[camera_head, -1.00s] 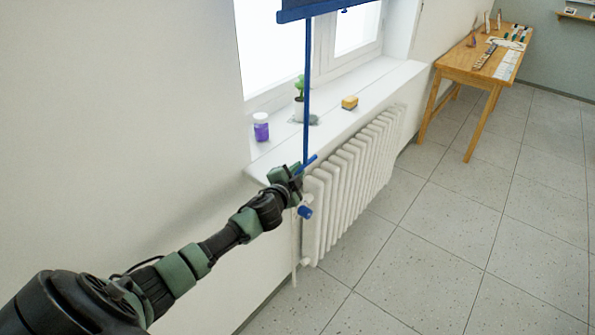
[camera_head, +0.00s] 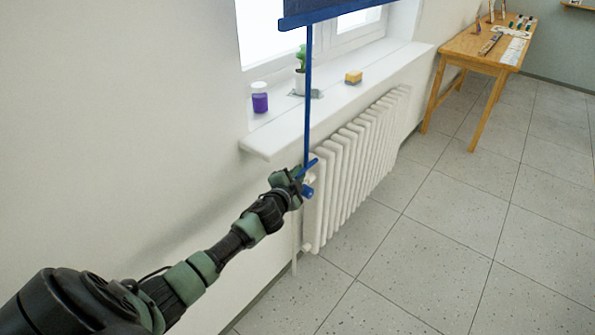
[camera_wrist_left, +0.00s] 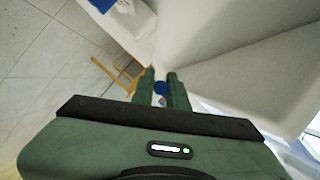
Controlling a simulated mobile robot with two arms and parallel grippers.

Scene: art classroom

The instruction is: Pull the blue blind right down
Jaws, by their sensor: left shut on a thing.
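The blue blind (camera_head: 332,12) hangs at the top of the window in the head view. Its bottom bar is well above the sill and its upper part is out of frame. A long blue pull (camera_head: 308,100) hangs from the bar past the sill edge to a short blue crosspiece (camera_head: 312,164). My left gripper (camera_head: 298,177) is shut on the lower end of the pull, at the crosspiece, below the sill. In the left wrist view my fingers (camera_wrist_left: 162,84) have something blue between them. My right gripper is not in view.
The sill (camera_head: 350,105) carries a purple jar (camera_head: 260,103), a potted plant (camera_head: 300,75) and a sponge (camera_head: 353,77). A wooden table (camera_head: 480,55) is farther back; the floor is clear.

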